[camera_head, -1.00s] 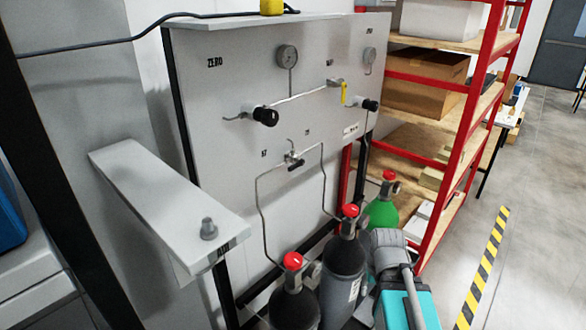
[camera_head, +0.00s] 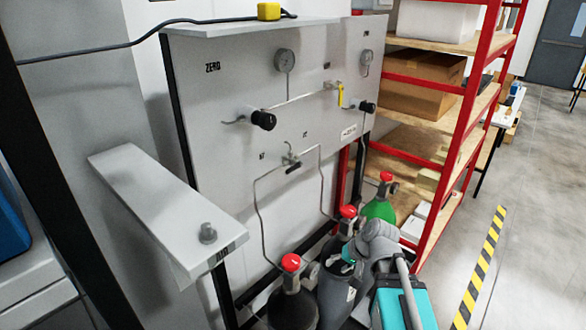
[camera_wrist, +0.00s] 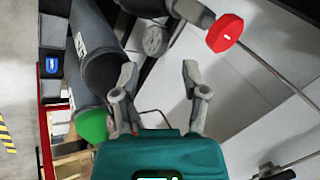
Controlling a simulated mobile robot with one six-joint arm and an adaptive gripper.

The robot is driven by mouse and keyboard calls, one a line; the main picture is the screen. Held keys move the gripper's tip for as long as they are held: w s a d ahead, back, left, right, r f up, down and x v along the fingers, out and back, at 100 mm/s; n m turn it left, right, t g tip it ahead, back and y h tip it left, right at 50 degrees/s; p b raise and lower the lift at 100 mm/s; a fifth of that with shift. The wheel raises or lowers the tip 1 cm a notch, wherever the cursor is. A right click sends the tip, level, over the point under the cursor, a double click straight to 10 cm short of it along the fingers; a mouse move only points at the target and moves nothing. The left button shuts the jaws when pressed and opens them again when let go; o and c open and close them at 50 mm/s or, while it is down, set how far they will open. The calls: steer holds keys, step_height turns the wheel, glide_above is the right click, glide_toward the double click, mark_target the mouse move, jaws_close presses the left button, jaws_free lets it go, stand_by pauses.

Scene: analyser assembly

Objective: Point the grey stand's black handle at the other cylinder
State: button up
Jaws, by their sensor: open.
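The grey stand (camera_head: 225,120) is an upright panel with pipes. Its small black handle (camera_head: 293,168) sits at a valve where pipes from both sides meet, tilted slightly, its pointing end too small to tell. A dark cylinder with a red knob (camera_head: 290,262) stands at the lower left; a second dark cylinder (camera_head: 335,298) with a red knob (camera_head: 347,211) stands right of it. My gripper (camera_head: 346,258) is above the second cylinder, below and right of the handle. In the wrist view my gripper (camera_wrist: 160,92) is open and empty. A black part at the bottom right there may be the handle.
A green cylinder (camera_head: 379,209) stands behind my arm. A red-framed shelf (camera_head: 465,130) is on the right. A grey bracket (camera_head: 165,210) juts out at the left. Floor at right is clear.

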steer(key=w+a+r+m+t+y+p, duration=0.1)
steer(key=w+a+r+t+y, duration=0.15)
steer(key=r, duration=0.25)
steer(key=w+a+r+m+t+y, duration=0.1)
steer(key=w+a+r+t+y, duration=0.15)
steer(key=w+r, duration=0.2)
steer(key=m+t+y+p, duration=0.1)
steer(key=m+t+y, duration=0.2)
steer(key=m+t, duration=0.15)
glide_toward(292, 170)
steer(key=w+v, duration=0.1)
steer(key=v, duration=0.2)
steer(key=shift+s+d+r+g, duration=0.15)
steer(key=shift+s+d+g, duration=0.2)
steer(key=shift+d+g, duration=0.1)
steer(key=shift+w+a, duration=0.1)
steer(key=shift+a, duration=0.1)
steer(key=x, duration=1.3)
steer(key=shift+a+r, duration=0.2)
steer(key=shift+a, duration=0.1)
jaws_close()
